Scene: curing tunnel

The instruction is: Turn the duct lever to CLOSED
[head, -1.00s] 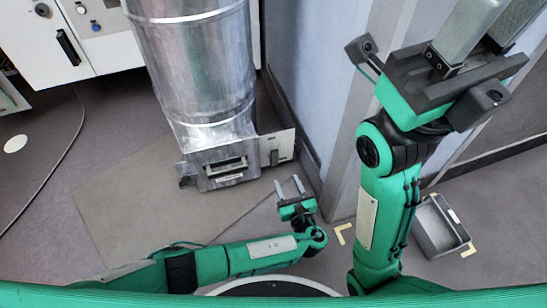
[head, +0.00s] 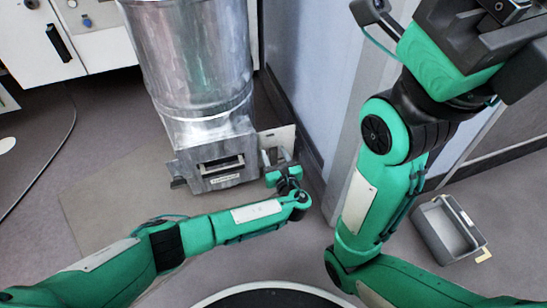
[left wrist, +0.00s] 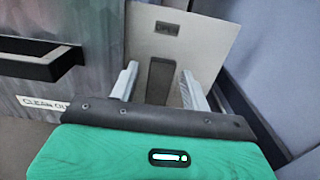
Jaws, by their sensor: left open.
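The metal duct (head: 190,60) comes down to a box with a slot and a label on its front. A light plate (head: 284,135) stands out from the box's right side; it also shows in the left wrist view (left wrist: 205,45). On the plate is a dark upright lever (left wrist: 160,80), with a small label above it that I cannot read surely. My left gripper (head: 271,157) is open at the plate; in the left wrist view its two fingers (left wrist: 160,85) stand either side of the lever, apart from it. My right gripper (head: 490,25) is raised at the top right, its fingertips out of frame.
A blue-grey wall (head: 310,90) rises right of the plate. A grey open bin (head: 440,235) stands on the floor at the right. White cabinets (head: 75,40) stand at the back left. The floor in front of the duct is clear apart from my left arm.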

